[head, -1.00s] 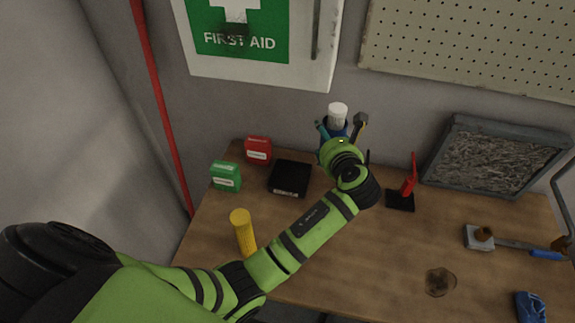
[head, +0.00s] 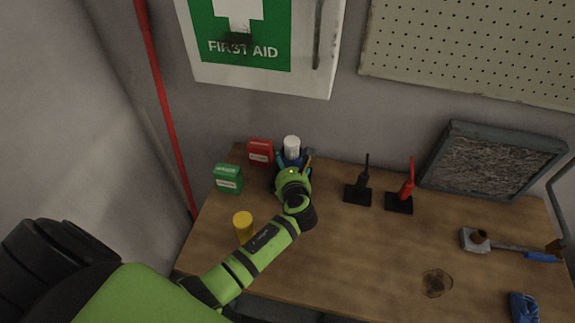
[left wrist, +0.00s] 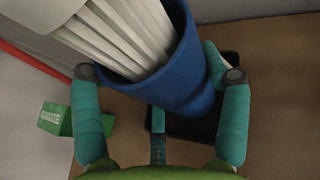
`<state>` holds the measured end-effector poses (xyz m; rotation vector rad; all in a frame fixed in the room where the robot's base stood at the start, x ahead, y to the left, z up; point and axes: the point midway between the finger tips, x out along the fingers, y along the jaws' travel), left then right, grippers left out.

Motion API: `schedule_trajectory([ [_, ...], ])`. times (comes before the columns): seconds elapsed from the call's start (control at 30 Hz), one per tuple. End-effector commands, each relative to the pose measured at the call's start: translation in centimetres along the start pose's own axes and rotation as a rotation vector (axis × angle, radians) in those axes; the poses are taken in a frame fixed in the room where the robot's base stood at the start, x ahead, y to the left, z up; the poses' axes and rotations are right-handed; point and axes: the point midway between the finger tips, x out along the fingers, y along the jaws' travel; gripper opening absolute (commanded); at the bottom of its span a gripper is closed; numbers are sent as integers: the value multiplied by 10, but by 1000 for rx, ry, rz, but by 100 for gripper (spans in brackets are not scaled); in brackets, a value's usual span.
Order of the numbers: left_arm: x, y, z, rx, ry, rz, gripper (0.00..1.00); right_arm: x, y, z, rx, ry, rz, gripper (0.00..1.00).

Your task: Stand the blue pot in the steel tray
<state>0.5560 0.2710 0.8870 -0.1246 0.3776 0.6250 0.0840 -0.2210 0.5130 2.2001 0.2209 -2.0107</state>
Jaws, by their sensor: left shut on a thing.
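The blue pot (left wrist: 185,75) holds a bundle of white sticks or rolls (left wrist: 125,35). My left gripper (left wrist: 150,62) is shut on it, one finger on each side. In the head view the pot (head: 291,158) looks about upright at the back left of the bench, with its white contents sticking up. A dark, square, flat tray (left wrist: 180,128), probably the steel tray, lies behind and below the pot's base in the left wrist view. In the head view my left gripper (head: 293,163) and arm hide it. I cannot tell whether the pot touches it. My right gripper is out of view.
A red box (head: 260,152) and a green box (head: 228,178) stand close left of the pot. A yellow cylinder (head: 243,222) stands nearer, by my forearm. Black (head: 358,192) and red (head: 400,200) tools on dark bases stand to the right. The bench (head: 370,250) middle is clear.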

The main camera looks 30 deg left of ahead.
Motion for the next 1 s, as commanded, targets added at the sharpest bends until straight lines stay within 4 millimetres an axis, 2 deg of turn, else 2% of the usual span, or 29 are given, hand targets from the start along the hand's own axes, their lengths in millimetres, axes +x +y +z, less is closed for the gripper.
schedule_trajectory([
  [0.3, 1, -1, -2, 0, -2, -1, 40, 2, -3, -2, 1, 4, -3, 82],
  [0.33, 1, 0, -2, 0, -1, 0, 87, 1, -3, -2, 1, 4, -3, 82],
  [0.37, 1, 0, -2, 0, -1, 0, 99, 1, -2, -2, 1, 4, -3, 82],
  [0.8, -1, 0, 2, -1, -1, 0, 99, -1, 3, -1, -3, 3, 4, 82],
  [0.87, -6, 0, 0, 0, 0, -1, 99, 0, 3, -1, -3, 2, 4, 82],
  [1.0, -28, 0, 0, -1, 1, -2, 99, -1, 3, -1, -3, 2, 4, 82],
])
